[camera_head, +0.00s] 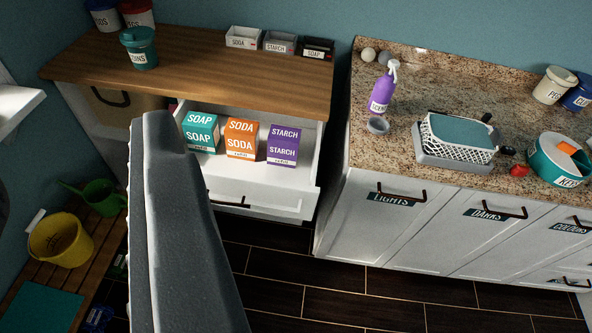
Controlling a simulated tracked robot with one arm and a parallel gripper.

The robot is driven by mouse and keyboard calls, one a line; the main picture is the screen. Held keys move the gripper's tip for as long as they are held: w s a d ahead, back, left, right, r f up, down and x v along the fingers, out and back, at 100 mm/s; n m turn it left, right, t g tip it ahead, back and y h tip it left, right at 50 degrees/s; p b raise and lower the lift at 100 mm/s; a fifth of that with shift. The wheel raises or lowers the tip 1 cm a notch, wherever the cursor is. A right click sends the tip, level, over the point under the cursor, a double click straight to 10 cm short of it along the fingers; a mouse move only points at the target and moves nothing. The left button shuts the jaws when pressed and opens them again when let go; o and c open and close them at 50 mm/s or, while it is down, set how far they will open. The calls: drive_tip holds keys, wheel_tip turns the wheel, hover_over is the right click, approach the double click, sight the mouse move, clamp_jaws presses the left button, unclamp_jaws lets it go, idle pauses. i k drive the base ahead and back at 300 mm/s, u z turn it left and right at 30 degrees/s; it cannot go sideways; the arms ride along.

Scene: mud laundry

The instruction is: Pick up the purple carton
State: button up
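The purple carton (283,146), labelled STARCH, stands upright in the open white drawer (262,190) under the wooden counter. It is the rightmost of three cartons. An orange SODA carton (241,140) stands to its left, and a teal SOAP carton (201,133) is further left. My gripper (160,125) shows as a large grey shape in the left foreground, with its end near the teal carton in the picture. It appears apart from the purple carton. I cannot tell whether its fingers are open or shut.
A speckled counter (400,165) stands close to the drawer's right side, with a purple spray bottle (383,90) and a white basket (457,140). Small labelled trays (280,43) sit on the wooden top (200,75). A yellow bucket (60,240) is at lower left. Dark floor (330,300) is clear in front.

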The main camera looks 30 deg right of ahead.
sight(283, 142)
drive_tip(key=u, duration=0.05)
drive_tip(key=k, duration=0.6)
drive_tip(key=z, duration=0.6)
drive_tip(key=i, duration=2.05)
drive_tip(key=u, duration=0.6)
